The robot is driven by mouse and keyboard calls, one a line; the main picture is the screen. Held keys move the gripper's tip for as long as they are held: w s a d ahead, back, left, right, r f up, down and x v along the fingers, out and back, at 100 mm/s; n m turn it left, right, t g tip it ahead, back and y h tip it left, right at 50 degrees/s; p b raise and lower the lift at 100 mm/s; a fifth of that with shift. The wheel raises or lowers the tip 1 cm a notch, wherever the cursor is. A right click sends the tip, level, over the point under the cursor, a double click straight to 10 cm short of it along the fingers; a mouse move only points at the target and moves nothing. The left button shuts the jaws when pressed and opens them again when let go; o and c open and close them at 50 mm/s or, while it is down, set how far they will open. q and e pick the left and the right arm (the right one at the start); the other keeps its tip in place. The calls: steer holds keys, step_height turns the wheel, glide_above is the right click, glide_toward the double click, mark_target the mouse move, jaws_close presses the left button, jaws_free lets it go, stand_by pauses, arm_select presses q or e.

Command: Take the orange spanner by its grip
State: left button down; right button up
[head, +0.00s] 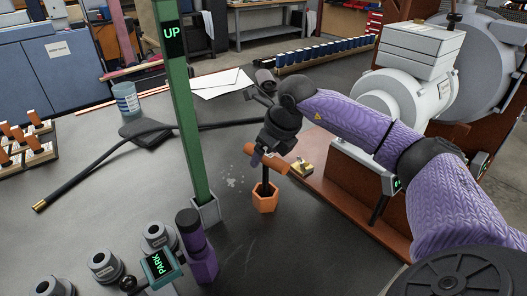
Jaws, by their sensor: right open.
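The orange spanner stands upright on the dark worktop in the middle of the head view. It has an orange crosswise grip (275,164) on top, a dark shaft, and an orange six-sided foot (265,199). My right gripper (264,151) comes in from the right, pointing down, with its jaws open at the grip. The gripper partly covers the grip's middle. I cannot tell whether the fingers touch it. My left gripper is not in view.
A green post (176,100) marked UP stands just left of the spanner. A brass-topped block (301,168) is close on its right. A purple piece (199,248) and a PARK display (160,264) are in front. A black hose (95,167) lies left.

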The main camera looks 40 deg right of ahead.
steer(key=shift+x, duration=1.1)
steer(key=shift+r, duration=0.15)
steer(key=shift+s, duration=0.1)
jaws_close()
